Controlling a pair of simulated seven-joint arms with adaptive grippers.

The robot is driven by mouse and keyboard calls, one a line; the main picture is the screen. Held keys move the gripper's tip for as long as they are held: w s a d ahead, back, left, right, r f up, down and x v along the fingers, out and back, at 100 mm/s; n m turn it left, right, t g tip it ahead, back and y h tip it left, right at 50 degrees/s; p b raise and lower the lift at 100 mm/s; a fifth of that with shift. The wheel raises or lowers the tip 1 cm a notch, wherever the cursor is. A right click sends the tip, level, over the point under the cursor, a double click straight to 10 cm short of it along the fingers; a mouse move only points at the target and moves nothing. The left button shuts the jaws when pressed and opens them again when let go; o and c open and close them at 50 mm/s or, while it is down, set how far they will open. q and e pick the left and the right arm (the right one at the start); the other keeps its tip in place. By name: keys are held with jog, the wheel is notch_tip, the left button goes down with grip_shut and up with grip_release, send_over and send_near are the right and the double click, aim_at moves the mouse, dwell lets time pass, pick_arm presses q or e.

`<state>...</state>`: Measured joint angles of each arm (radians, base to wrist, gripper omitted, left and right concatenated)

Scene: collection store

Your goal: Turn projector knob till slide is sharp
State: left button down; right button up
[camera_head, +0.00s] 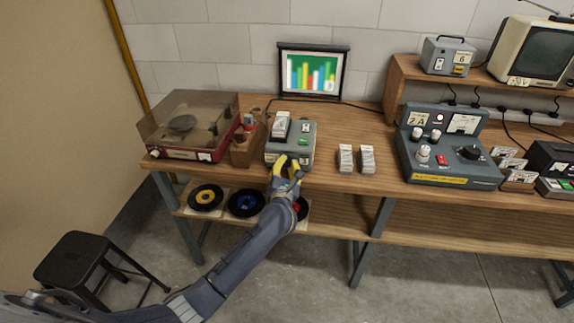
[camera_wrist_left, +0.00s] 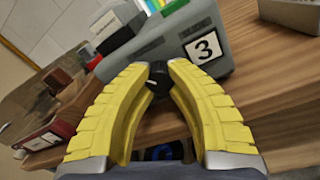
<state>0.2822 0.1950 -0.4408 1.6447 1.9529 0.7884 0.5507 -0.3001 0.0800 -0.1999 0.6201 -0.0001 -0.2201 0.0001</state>
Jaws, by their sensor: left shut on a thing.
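The grey projector (camera_head: 303,135) stands on the wooden table, with a slide holder on top. In the left wrist view its grey body (camera_wrist_left: 190,35) carries a label with the number 3. A small black knob (camera_wrist_left: 158,76) with a white mark sits on its front. My left gripper (camera_head: 286,165) is at the projector's front. In the wrist view its yellow fingers (camera_wrist_left: 156,72) are closed around the knob. The small screen (camera_head: 313,74) behind shows a slide of coloured bars on green; its sharpness is hard to judge at this size. My right gripper is not in view.
A record player (camera_head: 190,125) and a wooden box (camera_head: 243,148) stand left of the projector. Two pale blocks (camera_head: 346,158) stand to its right, then a grey control unit (camera_head: 450,150). Records (camera_head: 206,198) lie on the lower shelf. A black stool (camera_head: 80,255) stands at left.

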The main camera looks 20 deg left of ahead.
pick_arm(q)
jog(key=shift+f+m, duration=0.1)
jog(key=shift+m, duration=0.2)
jog(key=c, duration=1.1)
grip_release()
jog(key=shift+s, duration=0.1)
jog(key=s, duration=0.4)
jog(key=s+d, duration=0.1)
jog(key=s, duration=0.2)
jog(key=s+d, duration=0.1)
jog(key=s, duration=0.3)
jog(key=shift+s+d, duration=0.1)
jog(key=shift+s, duration=0.25)
